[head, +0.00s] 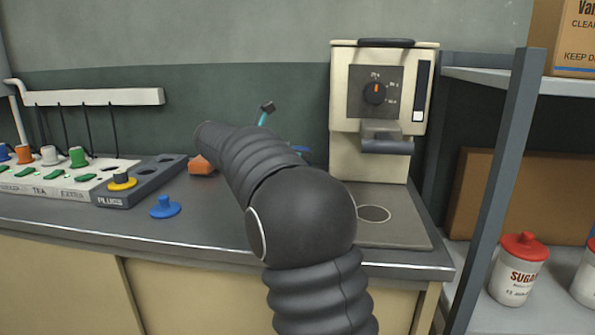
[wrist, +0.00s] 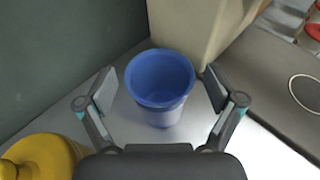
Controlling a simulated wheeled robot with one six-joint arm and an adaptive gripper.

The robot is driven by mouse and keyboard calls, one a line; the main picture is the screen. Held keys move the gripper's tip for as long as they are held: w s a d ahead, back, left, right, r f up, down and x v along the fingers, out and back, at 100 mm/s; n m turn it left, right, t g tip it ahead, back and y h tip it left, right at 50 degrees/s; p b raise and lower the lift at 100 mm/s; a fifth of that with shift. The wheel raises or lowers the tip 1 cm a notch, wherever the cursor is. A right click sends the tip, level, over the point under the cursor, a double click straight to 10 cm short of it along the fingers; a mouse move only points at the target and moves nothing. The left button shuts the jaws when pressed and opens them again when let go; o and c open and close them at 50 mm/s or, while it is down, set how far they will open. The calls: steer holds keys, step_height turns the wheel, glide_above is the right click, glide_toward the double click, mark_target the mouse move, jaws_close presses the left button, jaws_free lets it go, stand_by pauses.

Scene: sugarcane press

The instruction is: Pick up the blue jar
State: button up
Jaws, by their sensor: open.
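The blue jar (wrist: 160,112) stands upright on the grey counter in the wrist view, its round open top facing the camera. My gripper (wrist: 159,90) is open, with one finger left of the jar and one right of it; both look apart from its wall. How high the fingertips are relative to the rim is hard to tell. In the head view my arm hides most of the jar; a small blue piece (head: 303,149) shows behind the arm, probably its rim. One dark finger with a teal part sticks up behind the arm there.
A cream dispenser machine (head: 342,150) stands right of the jar, close to it. A yellow rounded object (wrist: 45,155) is at lower left in the wrist view. An orange object (head: 202,165), a blue plug (head: 165,208) and a plug tray (head: 140,190) are on the counter's left. A shelf post (head: 505,180) rises at right.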

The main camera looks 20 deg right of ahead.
steer(key=shift+x, duration=1.85)
steer(key=c, duration=1.4)
